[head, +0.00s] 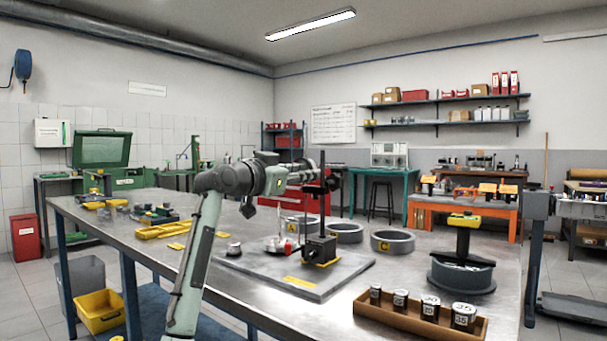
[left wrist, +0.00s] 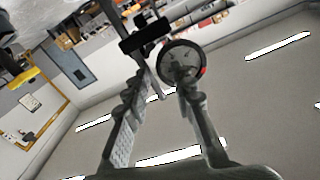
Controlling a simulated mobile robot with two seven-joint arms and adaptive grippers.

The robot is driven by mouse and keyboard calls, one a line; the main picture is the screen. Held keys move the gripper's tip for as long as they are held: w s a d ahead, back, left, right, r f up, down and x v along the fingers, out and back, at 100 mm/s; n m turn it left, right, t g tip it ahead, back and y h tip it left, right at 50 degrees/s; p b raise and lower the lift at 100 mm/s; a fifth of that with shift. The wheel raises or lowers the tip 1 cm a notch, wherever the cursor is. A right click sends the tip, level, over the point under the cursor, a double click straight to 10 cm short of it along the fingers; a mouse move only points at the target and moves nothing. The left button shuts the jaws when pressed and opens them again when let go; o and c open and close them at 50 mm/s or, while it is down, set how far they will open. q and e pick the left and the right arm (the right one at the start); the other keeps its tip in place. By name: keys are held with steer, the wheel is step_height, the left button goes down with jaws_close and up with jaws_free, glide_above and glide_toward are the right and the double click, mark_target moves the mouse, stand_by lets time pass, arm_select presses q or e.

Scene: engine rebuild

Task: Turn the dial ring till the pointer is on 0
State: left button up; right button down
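The dial gauge (left wrist: 183,61) shows in the left wrist view as a round dark face with a rim and a red mark at its right edge. The pointer and its reading are too small to tell. A black stand (head: 322,205) with a square base stands on the grey plate in the head view; the gauge itself is hard to make out there behind my gripper. My left gripper (head: 318,178) reaches in from the left at the upper part of the stand. In the left wrist view its fingers (left wrist: 167,82) are apart, with the dial just beyond the right fingertip; contact cannot be told.
The grey plate (head: 250,262) lies on the metal bench (head: 130,222). Grey rings (head: 393,241) stand behind the stand. A brown tray (head: 368,310) with several labelled jars is at the front right. Yellow trays (head: 163,231) lie at the left.

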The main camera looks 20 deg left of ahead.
arm_select(q)
steer(key=v, duration=1.2)
